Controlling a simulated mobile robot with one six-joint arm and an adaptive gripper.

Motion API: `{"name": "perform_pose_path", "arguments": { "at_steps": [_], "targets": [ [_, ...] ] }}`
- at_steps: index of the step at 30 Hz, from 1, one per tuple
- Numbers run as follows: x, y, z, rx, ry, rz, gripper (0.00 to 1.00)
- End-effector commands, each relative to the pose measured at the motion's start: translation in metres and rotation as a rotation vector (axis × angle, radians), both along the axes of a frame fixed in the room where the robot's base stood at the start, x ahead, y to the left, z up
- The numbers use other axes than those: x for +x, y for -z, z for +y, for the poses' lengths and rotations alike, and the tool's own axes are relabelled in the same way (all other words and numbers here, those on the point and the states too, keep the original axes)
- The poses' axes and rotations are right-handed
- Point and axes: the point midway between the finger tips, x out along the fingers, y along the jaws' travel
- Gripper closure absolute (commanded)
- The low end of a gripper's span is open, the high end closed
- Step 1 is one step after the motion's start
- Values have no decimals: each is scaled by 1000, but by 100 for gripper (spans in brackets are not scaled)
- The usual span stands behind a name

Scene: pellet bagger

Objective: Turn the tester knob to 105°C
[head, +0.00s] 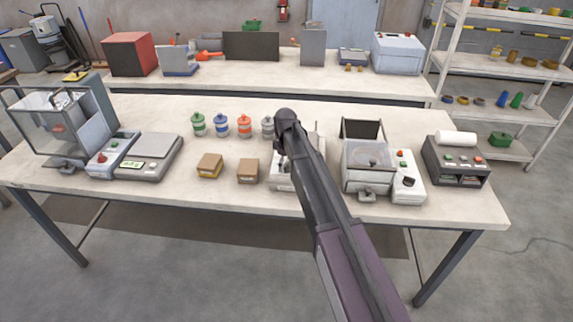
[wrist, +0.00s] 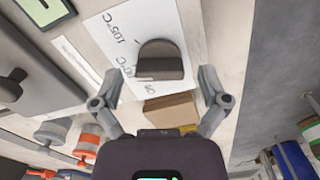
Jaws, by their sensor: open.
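The tester (head: 283,180) stands on the front bench, largely hidden behind my arm in the head view. In the wrist view its knob (wrist: 161,58) is a grey rounded piece on a white label panel (wrist: 103,28). The panel reads "105°C" to the knob's upper left; another °C mark and an "Of…" mark lie lower, partly hidden. I cannot tell which mark the knob points to. My gripper (wrist: 162,78) is open, one finger on each side below the knob in the picture, with a gap to it. The head view does not show the fingers clearly.
A cardboard box (head: 248,171) stands left of the tester, another box (head: 210,165) beyond it. Several coloured jars, such as an orange one (head: 244,126), stand behind. A sealer-like machine (head: 368,168) is close on the right. The bench front edge is clear.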

Motion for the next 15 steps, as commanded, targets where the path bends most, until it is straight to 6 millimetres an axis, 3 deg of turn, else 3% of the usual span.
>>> {"name": "perform_pose_path", "arguments": {
  "at_steps": [1,9,15],
  "targets": [
    [0,0,0,0,0,0,6],
    [0,0,0,0,0,0,86],
    [0,0,-2,-1,3,0,88]
  ]
}}
